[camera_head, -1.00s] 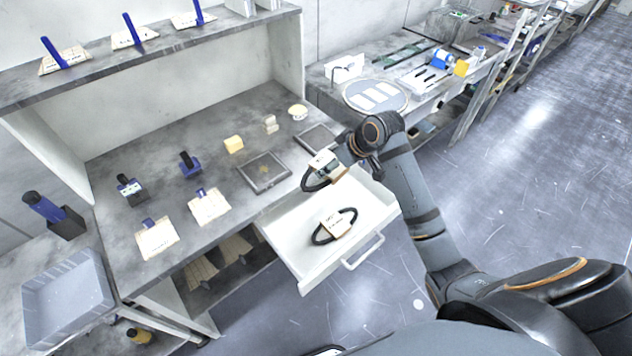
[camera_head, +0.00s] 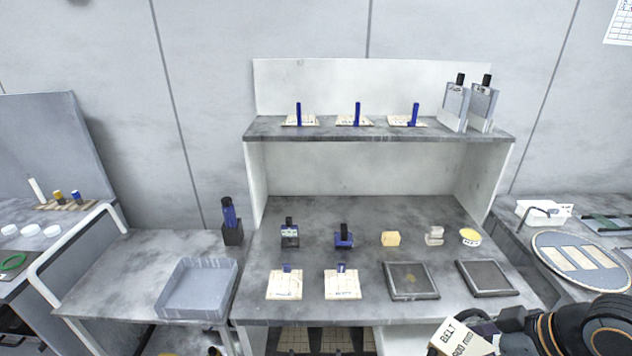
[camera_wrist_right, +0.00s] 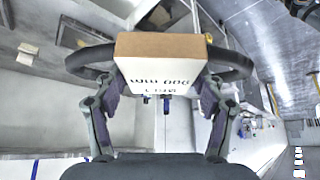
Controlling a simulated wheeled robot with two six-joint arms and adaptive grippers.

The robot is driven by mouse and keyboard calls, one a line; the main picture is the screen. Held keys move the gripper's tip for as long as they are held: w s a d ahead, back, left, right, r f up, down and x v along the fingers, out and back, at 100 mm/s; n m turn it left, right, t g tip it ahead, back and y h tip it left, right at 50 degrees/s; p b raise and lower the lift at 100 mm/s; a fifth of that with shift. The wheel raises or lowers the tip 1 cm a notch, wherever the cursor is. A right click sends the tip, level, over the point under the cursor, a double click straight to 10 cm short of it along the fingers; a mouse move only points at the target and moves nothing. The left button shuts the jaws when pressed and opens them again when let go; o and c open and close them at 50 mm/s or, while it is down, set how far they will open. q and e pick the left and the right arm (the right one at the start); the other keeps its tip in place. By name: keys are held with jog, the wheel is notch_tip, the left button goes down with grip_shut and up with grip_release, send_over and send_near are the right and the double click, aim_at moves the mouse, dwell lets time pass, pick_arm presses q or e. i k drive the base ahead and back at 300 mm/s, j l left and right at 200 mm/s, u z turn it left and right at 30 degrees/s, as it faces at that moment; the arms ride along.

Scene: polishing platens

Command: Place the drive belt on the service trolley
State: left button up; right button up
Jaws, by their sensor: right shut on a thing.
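The drive belt (camera_wrist_right: 241,64) is a black loop with a boxy cardboard label block (camera_wrist_right: 160,72) printed with text. My right gripper (camera_wrist_right: 157,88) is shut on it, with one finger on each side of the block. In the head view the label (camera_head: 458,341), reading "BELT", shows at the bottom right, in front of the bench; most of the loop is hidden or cut off there. A grey surface with a white tubular rail (camera_head: 62,244) stands at the left and may be the service trolley; I cannot tell for sure. My left gripper is out of view.
A blue-grey bin (camera_head: 196,314) and a black holder with a blue tool (camera_head: 231,233) stand on the left surface, which is bare left of the bin. The central bench (camera_head: 371,296) bears blue-handled tools, tagged cards and dark square plates. A round platen (camera_head: 577,256) lies at the right.

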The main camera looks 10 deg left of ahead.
aim_at(132, 274)
jog(key=i+j+u, duration=0.15)
jog(key=j+u, duration=0.25)
jog(key=i+j+u, duration=0.2)
jog(key=j+u, duration=0.2)
jog(key=j, duration=0.15)
jog(key=i+j+u, duration=0.25)
jog(key=j+u, duration=0.15)
jog(key=i+j+u, duration=0.35)
jog(key=i+j, duration=0.35)
